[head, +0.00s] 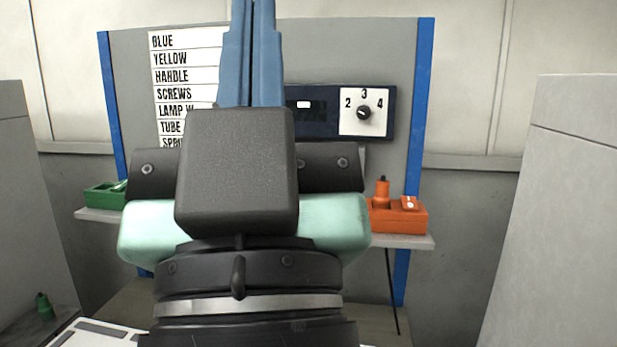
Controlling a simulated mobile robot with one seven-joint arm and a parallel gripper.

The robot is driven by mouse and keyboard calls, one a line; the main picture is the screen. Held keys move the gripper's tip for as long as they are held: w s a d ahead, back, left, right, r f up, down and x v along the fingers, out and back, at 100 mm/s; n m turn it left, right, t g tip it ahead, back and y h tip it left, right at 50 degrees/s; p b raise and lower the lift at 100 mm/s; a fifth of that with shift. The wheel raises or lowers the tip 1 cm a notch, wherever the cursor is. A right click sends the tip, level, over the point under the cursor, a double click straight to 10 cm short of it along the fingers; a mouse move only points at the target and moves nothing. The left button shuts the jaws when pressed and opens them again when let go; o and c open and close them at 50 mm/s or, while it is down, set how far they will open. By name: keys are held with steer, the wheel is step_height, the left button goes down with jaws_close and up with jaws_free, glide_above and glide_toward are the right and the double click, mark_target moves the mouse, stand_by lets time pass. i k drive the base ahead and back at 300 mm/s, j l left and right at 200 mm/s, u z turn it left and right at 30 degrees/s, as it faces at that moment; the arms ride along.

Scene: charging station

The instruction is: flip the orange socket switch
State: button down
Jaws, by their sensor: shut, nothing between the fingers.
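The orange socket (397,220) sits on the right end of the shelf, right of my arm. An orange plug (382,193) stands upright in its left part. The orange socket's switch (409,204) is on its right part and has a small white mark; which way it is set is too small to tell. My gripper (252,8) points up in front of the panel, left of the orange socket and apart from it. Its blue fingers are together and empty, with their tips at the top picture edge. The gripper body hides the shelf's middle.
The shelf (420,242) carries a green socket (101,196) at its left end, partly hidden. Behind are a label board (190,50) and a dark dial box (363,113). Grey blocks flank both sides (570,200). A green plug (45,307) is at lower left. A black cable (391,290) hangs below the shelf.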

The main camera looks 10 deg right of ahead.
mark_target(410, 203)
steer(key=i, duration=0.95)
steer(key=l, duration=0.05)
